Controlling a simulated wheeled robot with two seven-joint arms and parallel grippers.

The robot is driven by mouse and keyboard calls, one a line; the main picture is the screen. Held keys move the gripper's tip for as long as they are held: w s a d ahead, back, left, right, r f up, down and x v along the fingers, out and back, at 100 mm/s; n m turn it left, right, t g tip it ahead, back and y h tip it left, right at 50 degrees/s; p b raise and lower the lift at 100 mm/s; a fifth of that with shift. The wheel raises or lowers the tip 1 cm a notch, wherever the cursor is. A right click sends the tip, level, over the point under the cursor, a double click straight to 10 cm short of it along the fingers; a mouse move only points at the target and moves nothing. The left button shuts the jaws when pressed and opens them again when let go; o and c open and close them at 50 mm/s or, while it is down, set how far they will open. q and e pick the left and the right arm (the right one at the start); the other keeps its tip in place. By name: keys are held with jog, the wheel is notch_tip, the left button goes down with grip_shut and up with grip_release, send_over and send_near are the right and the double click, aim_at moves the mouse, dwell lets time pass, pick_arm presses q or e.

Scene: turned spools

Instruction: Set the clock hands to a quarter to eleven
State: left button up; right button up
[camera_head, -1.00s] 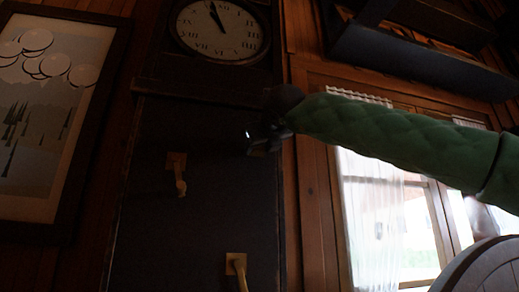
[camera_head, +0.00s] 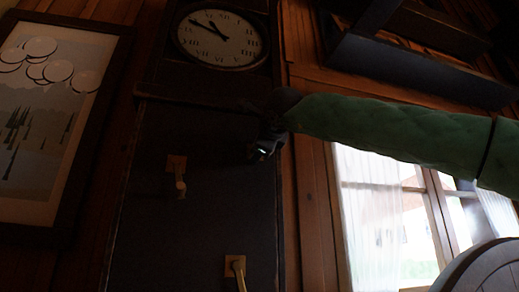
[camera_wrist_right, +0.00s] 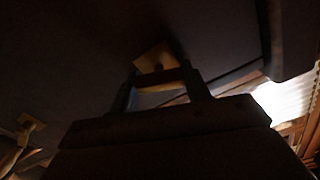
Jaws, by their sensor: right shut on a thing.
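The tall dark clock's white dial (camera_head: 240,48) is at the top of the head view. Its long hand (camera_head: 203,26) points up-left, around the ten; the other hand (camera_head: 214,27) points more steeply up, near the eleven. My right gripper (camera_head: 262,151) is at the right edge of the case front, below the dial. In the wrist view its fingers (camera_wrist_right: 160,88) are shut on a crank at a square brass plate (camera_wrist_right: 157,57); the grip is dark and partly hidden. My left gripper is not in view.
Two other brass cranks are on the case front, one at left (camera_head: 176,178) and one lower down (camera_head: 236,270). A framed picture (camera_head: 50,110) hangs at left. A dark shelf (camera_head: 420,65) and a curtained window (camera_head: 385,215) are at right.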

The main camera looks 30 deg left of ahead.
jog(key=shift+n, duration=1.7)
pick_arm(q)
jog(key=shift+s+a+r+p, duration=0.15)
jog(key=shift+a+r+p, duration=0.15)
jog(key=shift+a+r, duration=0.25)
pick_arm(e)
jog(key=shift+r+n, duration=0.1)
jog(key=shift+n, duration=0.4)
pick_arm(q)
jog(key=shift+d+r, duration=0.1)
pick_arm(e)
jog(key=o, duration=1)
jog(key=shift+w, duration=0.1)
jog(key=shift+c, duration=0.2)
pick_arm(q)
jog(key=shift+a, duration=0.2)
